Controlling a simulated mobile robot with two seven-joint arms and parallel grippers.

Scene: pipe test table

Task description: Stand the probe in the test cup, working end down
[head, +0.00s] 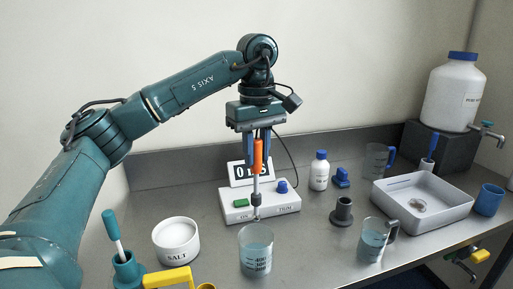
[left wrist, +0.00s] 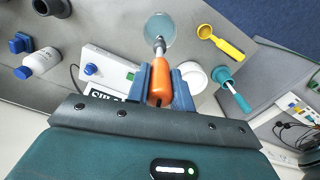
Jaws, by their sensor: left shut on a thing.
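My left gripper (head: 258,150) points down with its blue fingers shut on the orange handle of the probe (head: 257,185). The probe hangs upright, its thin grey shaft and dark tip downward. In the left wrist view my gripper (left wrist: 161,88) holds the orange handle (left wrist: 160,75), and the shaft reaches toward a round clear cup (left wrist: 158,24). In the head view a clear cup with measuring marks and liquid (head: 256,256) stands on the table just below the probe's tip. The tip appears above its rim; the exact gap is unclear. My right gripper is not in view.
A meter (head: 262,204) stands behind the cup, a salt tub (head: 176,248) left of it. Right are a dark grey stand (head: 342,213), a handled beaker (head: 372,246) and a white tray (head: 425,217). A yellow scoop (head: 170,278) and teal pot (head: 126,272) are at front left.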

